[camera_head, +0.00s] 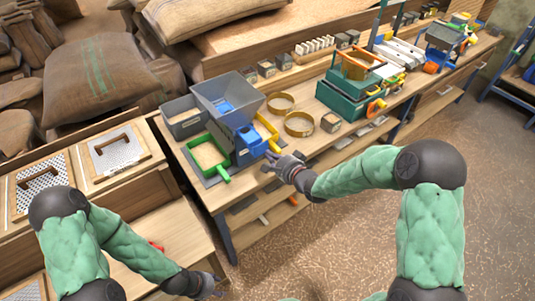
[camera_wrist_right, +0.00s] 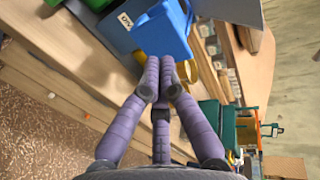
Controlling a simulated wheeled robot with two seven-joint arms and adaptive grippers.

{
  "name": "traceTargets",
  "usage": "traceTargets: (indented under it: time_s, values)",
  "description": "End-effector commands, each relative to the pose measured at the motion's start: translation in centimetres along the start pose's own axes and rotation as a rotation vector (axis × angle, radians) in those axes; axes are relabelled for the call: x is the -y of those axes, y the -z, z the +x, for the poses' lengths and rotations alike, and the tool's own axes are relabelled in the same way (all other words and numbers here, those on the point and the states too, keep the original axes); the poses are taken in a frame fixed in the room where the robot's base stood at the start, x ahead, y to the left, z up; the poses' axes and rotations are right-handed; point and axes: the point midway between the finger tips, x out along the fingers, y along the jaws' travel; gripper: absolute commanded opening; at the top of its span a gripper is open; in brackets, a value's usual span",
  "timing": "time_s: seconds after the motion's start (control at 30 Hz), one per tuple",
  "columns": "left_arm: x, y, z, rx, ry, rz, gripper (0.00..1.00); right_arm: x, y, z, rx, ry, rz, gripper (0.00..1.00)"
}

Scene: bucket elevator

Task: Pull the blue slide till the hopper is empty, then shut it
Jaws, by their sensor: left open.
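The grey hopper (camera_head: 228,92) stands on the bench's left part, with a patch of blue visible inside it; I cannot make out its fill. A blue part (camera_head: 250,144), seemingly the slide with its housing, sits below the hopper and also shows in the right wrist view (camera_wrist_right: 163,30). My right gripper (camera_head: 272,161) is at its front lower edge. In the wrist view its fingertips are drawn close together against the blue part; whether they pinch it is hidden. My left gripper (camera_head: 218,289) is open and empty, low at the bottom, away from the hopper.
A green-handled tray (camera_head: 222,173) of pale grain is left of the blue part. A grey bin (camera_head: 183,122) stands behind. Sacks (camera_head: 100,80) fill the back left. The floor in front is clear.

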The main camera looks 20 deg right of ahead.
Motion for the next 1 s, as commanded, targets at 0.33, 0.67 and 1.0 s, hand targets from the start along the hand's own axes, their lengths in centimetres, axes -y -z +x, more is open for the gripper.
traceTargets:
  time_s: [0.33,0.67,1.0]
  values:
    - [0.1,0.0,0.3,0.000,0.000,0.000,0.48,0.7,0.0,2.1,0.000,-0.001,0.000,0.00]
    - [0.1,0.0,0.3,0.000,0.000,0.000,0.48,0.8,0.0,2.4,0.000,0.000,0.000,0.00]
    - [0.4,0.1,1.1,0.000,0.000,0.000,0.48,2.1,0.0,6.8,0.001,0.000,-0.001,0.00]
